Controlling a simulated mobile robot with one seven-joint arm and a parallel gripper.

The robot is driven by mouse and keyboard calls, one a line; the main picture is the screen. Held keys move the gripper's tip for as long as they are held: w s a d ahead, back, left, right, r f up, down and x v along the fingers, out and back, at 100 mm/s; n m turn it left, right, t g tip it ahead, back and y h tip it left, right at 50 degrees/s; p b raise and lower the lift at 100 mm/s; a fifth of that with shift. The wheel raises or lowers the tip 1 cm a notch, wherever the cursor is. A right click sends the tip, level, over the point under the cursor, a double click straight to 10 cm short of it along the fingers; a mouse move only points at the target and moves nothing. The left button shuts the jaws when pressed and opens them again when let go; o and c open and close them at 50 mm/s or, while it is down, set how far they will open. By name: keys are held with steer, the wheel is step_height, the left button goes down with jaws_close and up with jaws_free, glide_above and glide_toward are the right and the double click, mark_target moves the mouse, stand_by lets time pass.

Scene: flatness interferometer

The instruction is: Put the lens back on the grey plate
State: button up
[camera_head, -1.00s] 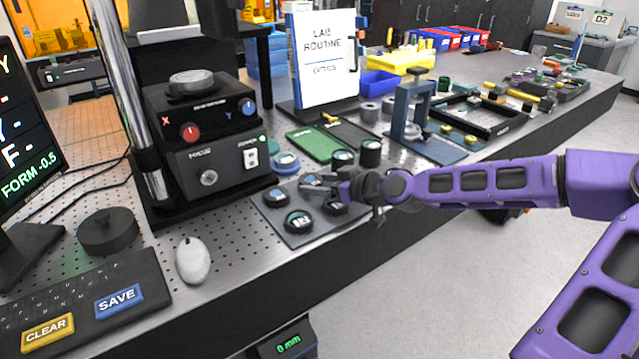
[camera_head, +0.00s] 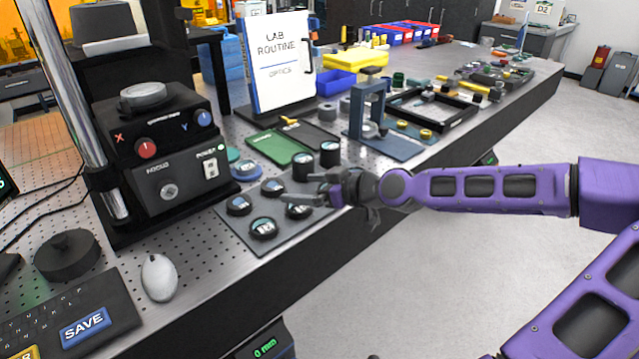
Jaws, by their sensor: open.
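The grey plate (camera_head: 287,231) lies flat near the bench's front edge. Several dark-rimmed round lenses sit on it: a front lens (camera_head: 263,228), a left lens (camera_head: 239,205), a back lens (camera_head: 272,187) and a right lens (camera_head: 299,210). I cannot tell which one the task means. My gripper (camera_head: 309,188) is open, reaching in from the right above the plate's right side. Its fingers point left, and nothing shows between them. The lower finger passes just above the right lens and partly covers it; touching or apart, I cannot tell.
Two black cylinders (camera_head: 330,153) stand just behind the plate. A blue disc (camera_head: 245,169) lies behind left, near the control box (camera_head: 165,170). A green mat (camera_head: 280,147) and blue stand (camera_head: 368,118) are farther back. A mouse (camera_head: 158,277) is front left.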

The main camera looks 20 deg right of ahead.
steer(key=shift+p+v, duration=0.4)
steer(key=shift+v, duration=1.85)
steer(key=shift+a, duration=0.1)
